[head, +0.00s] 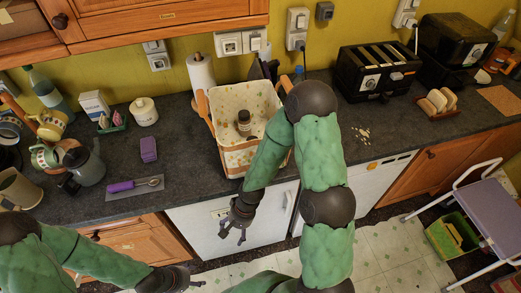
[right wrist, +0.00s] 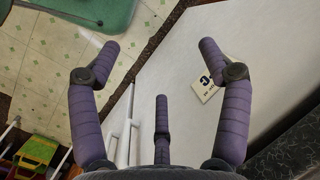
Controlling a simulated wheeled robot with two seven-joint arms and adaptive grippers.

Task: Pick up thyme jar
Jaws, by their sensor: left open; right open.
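A small dark jar with a pale band (head: 244,122) stands in a cream patterned basket (head: 241,160) on the counter; its label is too small to read, so I cannot confirm it is thyme. My right gripper (head: 233,231) hangs below the counter edge, in front of the white cabinet front, lower than the basket and apart from it. It is open and empty; in the right wrist view its fingers (right wrist: 160,62) are spread before a white panel. My left gripper (head: 193,281) is low at the bottom of the head view, open, well away from the basket.
The dark counter (head: 185,190) holds a purple-handled utensil (head: 135,185), a purple sponge stack (head: 148,149), a kettle (head: 85,165) and a paper roll (head: 201,75). A black toaster (head: 375,72) stands right of the basket. A step stool (head: 490,205) stands on the floor at right.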

